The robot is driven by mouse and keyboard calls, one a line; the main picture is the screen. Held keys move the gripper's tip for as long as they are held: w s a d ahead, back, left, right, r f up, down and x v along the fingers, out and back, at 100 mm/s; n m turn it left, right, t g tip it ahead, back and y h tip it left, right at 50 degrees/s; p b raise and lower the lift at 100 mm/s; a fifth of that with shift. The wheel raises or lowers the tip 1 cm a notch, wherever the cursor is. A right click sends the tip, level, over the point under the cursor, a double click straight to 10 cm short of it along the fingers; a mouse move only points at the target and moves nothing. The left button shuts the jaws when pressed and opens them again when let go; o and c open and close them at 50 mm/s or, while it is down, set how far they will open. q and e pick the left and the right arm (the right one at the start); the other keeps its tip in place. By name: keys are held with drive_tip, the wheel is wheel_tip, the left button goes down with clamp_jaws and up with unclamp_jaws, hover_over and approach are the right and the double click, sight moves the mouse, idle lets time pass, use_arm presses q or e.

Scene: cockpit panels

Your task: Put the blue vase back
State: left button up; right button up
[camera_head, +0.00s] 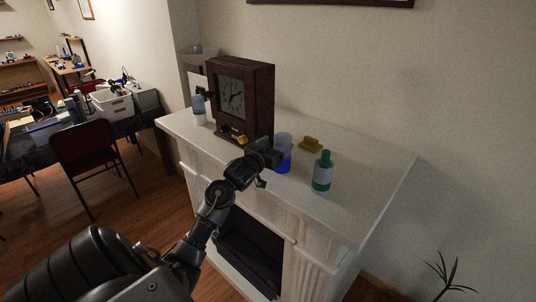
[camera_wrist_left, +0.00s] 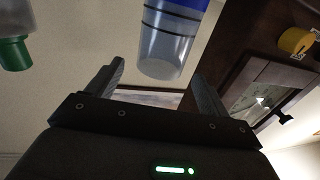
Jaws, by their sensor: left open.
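The blue vase (camera_head: 285,162), a see-through cup with a deep blue lower part, stands on the white mantel (camera_head: 370,165), right of the clock. My left gripper (camera_head: 267,157) is open, just left of and in front of the vase, and hides part of it. My right gripper is not in view.
The dark wooden clock (camera_head: 240,98) stands close to my left gripper. A green-capped bottle (camera_head: 322,172) stands right of the vase, and a yellow object (camera_head: 311,144) lies behind. A bluish bottle (camera_head: 198,108) stands left of the clock. The mantel's right end is clear.

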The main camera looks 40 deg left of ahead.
use_arm(q)
drive_tip(key=shift+s+d+b, duration=0.1)
drive_tip(key=shift+s+d, duration=0.1)
drive_tip(key=shift+s, duration=0.7)
drive_tip(key=shift+s+d+b, duration=0.15)
drive_tip(key=shift+s, duration=0.8)
drive_tip(key=shift+s+d+b, duration=0.1)
drive_tip(key=shift+s+d, duration=0.1)
drive_tip(key=shift+s, duration=0.7)
